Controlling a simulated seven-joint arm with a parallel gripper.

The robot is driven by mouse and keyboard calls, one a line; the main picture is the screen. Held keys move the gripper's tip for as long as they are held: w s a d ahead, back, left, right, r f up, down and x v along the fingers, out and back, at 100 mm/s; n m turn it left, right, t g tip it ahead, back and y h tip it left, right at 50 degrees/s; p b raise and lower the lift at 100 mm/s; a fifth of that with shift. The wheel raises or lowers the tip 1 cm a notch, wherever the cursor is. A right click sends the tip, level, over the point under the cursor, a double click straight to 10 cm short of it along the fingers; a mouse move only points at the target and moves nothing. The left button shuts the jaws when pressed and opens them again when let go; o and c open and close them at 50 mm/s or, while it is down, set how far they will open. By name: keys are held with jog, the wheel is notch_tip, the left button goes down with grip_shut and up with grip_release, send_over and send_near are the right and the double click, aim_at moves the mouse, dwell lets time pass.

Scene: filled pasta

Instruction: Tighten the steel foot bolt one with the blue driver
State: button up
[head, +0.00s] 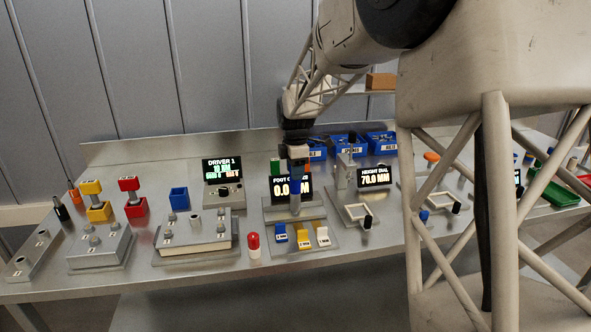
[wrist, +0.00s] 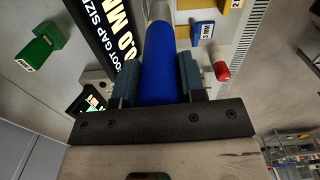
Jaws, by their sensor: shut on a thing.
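My gripper (head: 297,160) is shut on the blue driver (head: 296,180), held upright with its shaft down in front of the foot gap display (head: 280,190). In the wrist view my gripper's jaws (wrist: 158,80) clasp the driver's blue handle (wrist: 162,65); its pale shaft runs out of the top of the picture. A steel two-part fixture (head: 200,240) with bolt-like knobs stands left of the driver. A grey block (head: 100,250) with more knobs stands farther left. I cannot tell which knob is steel foot bolt one. The driver is apart from both.
A driver 1 display (head: 222,168) stands behind the fixture. A red-capped item (head: 253,243) and small blue, yellow and white blocks (head: 302,238) stand at the front. The height dial display (head: 375,176) is to the right. Yellow (head: 97,205) and red (head: 133,200) pieces stand at left.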

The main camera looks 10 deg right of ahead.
jog(key=shift+f, duration=0.7)
dwell(2.0)
jog(key=shift+r, duration=0.1)
jog(key=shift+r, duration=2.4)
